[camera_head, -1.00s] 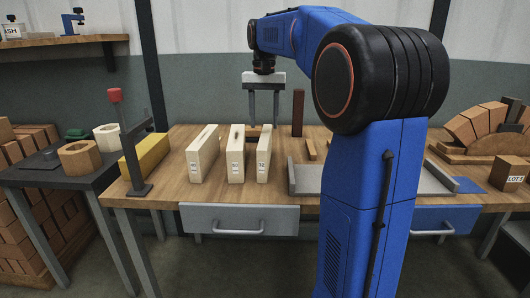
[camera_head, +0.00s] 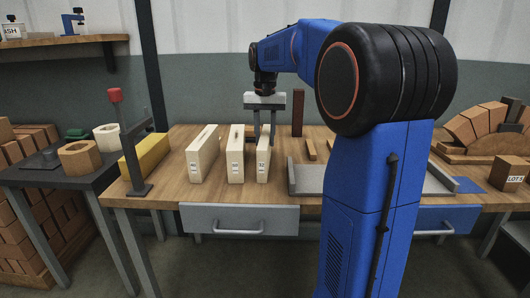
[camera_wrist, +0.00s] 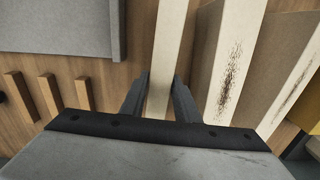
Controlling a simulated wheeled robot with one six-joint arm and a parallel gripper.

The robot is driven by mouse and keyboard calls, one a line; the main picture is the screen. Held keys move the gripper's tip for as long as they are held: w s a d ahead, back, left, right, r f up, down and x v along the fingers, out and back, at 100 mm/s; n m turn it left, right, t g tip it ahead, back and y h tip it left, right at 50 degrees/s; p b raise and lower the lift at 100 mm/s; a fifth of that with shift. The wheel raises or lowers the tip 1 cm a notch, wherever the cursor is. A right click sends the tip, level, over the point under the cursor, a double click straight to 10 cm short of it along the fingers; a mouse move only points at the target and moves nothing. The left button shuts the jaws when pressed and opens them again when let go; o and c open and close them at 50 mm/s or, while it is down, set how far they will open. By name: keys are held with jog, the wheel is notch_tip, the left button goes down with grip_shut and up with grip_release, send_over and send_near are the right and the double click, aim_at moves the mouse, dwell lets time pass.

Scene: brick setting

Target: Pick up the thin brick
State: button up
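Three cream bricks stand upright side by side on the wooden table. The thin brick (camera_head: 263,160) is the rightmost and narrowest in the head view. My gripper (camera_head: 265,138) is above it, pointing down, with its fingers on either side of its upper part. In the wrist view the thin brick (camera_wrist: 167,40) runs between the two fingers (camera_wrist: 160,90), which lie close along its sides. Any small gap or contact there is too fine to tell. The middle brick (camera_head: 235,160) and the thick left brick (camera_head: 203,153) stand apart from the gripper.
The middle brick (camera_wrist: 230,65) is close beside one finger in the wrist view. A grey tray (camera_head: 306,180) and small wooden strips (camera_head: 312,149) lie to the right. A dark upright block (camera_head: 298,112) stands behind.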

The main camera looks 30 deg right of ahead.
grip_shut()
dwell(1.2)
